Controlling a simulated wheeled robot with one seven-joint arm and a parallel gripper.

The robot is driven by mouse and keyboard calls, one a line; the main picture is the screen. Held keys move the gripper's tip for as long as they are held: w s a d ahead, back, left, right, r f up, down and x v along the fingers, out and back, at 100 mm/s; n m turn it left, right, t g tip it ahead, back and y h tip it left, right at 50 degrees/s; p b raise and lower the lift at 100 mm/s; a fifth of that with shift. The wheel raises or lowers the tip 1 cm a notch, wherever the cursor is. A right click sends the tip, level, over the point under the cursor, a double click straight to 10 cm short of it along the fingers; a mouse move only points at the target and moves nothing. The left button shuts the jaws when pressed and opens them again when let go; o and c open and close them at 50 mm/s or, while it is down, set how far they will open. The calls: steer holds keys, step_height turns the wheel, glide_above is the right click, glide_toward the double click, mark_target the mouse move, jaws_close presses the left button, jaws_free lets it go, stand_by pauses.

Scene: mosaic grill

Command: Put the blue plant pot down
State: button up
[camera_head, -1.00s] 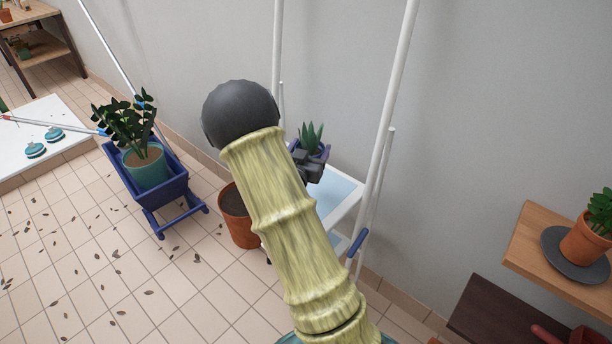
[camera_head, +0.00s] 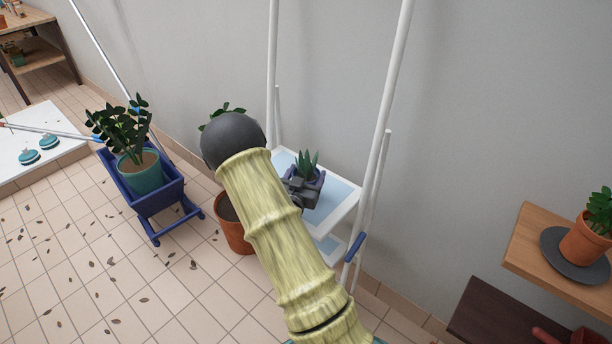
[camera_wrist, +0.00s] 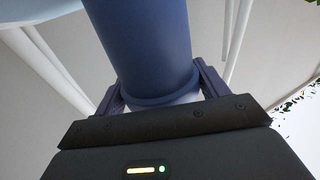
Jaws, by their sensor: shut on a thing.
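The blue plant pot (camera_head: 318,180) holds a small spiky green plant (camera_head: 307,163). My gripper (camera_head: 304,187) is shut on the pot, with its fingers on either side. In the wrist view the blue pot (camera_wrist: 145,45) fills the space between the fingers (camera_wrist: 160,92), and its rim shows close to the palm. In the head view the pot is over the light blue and white shelf (camera_head: 340,197) of a white-poled stand. I cannot tell whether its base touches the shelf. My arm hides part of the shelf.
A terracotta pot (camera_head: 234,238) stands on the floor left of my arm. Farther left is a blue cart (camera_head: 155,201) with a teal potted plant (camera_head: 140,176). White poles (camera_head: 388,105) rise beside the shelf. A wooden shelf (camera_head: 530,245) is at right.

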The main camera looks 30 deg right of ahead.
steer(key=shift+f+b, duration=0.2)
steer(key=shift+b, duration=0.1)
steer(key=o, duration=1.2)
steer(key=shift+r, duration=0.1)
steer(key=shift+r+p, duration=0.15)
steer(key=shift+p, duration=0.15)
steer(key=shift+s+a, duration=0.1)
steer(key=shift+a, duration=0.05)
steer(key=v, duration=1.1)
steer(key=shift+s+a, duration=0.2)
steer(key=shift+s, duration=0.1)
